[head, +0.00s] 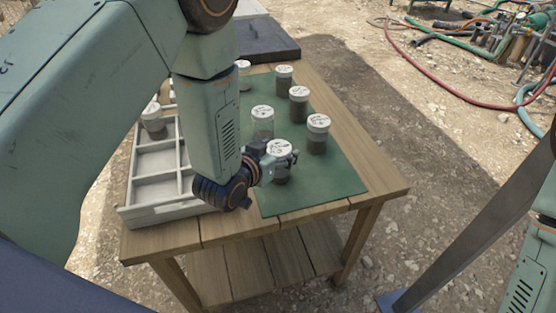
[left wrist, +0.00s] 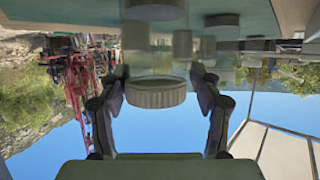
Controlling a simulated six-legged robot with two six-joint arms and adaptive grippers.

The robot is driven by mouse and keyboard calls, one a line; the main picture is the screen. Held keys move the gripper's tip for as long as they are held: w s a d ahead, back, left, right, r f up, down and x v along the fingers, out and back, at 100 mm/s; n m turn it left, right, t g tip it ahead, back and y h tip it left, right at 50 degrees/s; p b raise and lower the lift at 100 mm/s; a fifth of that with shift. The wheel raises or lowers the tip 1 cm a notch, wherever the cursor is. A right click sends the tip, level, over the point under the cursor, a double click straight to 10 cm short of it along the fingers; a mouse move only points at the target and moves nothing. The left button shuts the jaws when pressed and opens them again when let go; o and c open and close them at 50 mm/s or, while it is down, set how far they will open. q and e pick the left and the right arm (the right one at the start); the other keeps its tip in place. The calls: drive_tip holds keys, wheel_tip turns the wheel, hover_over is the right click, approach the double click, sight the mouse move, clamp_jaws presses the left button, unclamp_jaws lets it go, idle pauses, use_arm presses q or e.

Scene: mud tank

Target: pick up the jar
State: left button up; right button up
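Several clear jars with dark contents and white lids stand on the green mat (head: 325,176). The nearest jar (head: 281,172) is upright at the mat's front, at my left gripper (head: 279,163). In the left wrist view, which is upside down, that jar's lid (left wrist: 157,94) and clear body (left wrist: 152,52) show between the two fingers of the left gripper (left wrist: 160,80). The fingers are spread, one on each side of the jar, with a small gap on the right. The left forearm hides part of the mat. The right gripper is out of view.
Other jars stand close behind, at the right (head: 318,140), left (head: 263,122) and farther back (head: 299,107). A grey divided tray (head: 157,162) at the table's left holds a jar (head: 154,124). The wooden table's (head: 375,180) right edge strip is clear.

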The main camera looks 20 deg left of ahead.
use_arm(q)
drive_tip(key=shift+s+d+r, duration=0.15)
drive_tip(key=shift+d+r, duration=0.05)
drive_tip(key=shift+d, duration=0.1)
drive_tip(key=c, duration=0.5)
drive_tip(key=shift+a+f, duration=0.15)
drive_tip(key=shift+a, duration=0.1)
drive_tip(key=c, duration=0.5)
drive_tip(key=shift+d+r, duration=0.2)
drive_tip(key=shift+c, duration=0.7)
